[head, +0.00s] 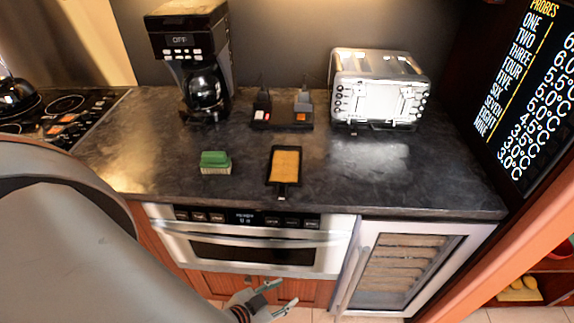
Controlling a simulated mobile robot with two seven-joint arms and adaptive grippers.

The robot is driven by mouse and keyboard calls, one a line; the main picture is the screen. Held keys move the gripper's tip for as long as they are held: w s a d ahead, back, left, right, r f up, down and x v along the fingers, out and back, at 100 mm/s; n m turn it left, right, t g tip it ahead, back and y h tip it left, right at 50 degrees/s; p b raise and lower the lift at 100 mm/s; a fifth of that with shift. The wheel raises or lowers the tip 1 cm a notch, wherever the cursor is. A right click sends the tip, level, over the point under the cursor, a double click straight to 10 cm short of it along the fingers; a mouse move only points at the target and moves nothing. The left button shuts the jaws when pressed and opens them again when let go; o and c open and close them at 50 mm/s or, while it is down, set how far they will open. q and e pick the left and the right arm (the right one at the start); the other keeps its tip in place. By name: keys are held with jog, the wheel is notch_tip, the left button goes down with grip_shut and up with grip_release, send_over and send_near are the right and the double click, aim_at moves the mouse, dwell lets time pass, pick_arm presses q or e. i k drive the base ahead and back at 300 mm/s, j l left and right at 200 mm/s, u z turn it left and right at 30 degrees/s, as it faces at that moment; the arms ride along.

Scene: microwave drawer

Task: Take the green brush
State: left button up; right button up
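The green brush (215,161) lies on the dark countertop, left of centre, with a green top and a paler lower part. Nothing covers it. My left gripper (287,293) shows at the bottom of the head view, below the counter's front edge and in front of the lower cabinet. Its two fingers are spread apart with nothing between them. It is well away from the brush. My large grey arm link fills the lower left. My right gripper is not in view.
A flat yellow-and-black item (285,167) lies right of the brush. Behind stand a coffee maker (192,60), a small black holder (283,115) and a toaster (376,88). Below the counter are a microwave drawer (250,245) and a glass-doored cooler (408,265). Counter around the brush is clear.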

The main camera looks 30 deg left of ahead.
aim_at(212, 161)
jog(key=u, duration=1.6)
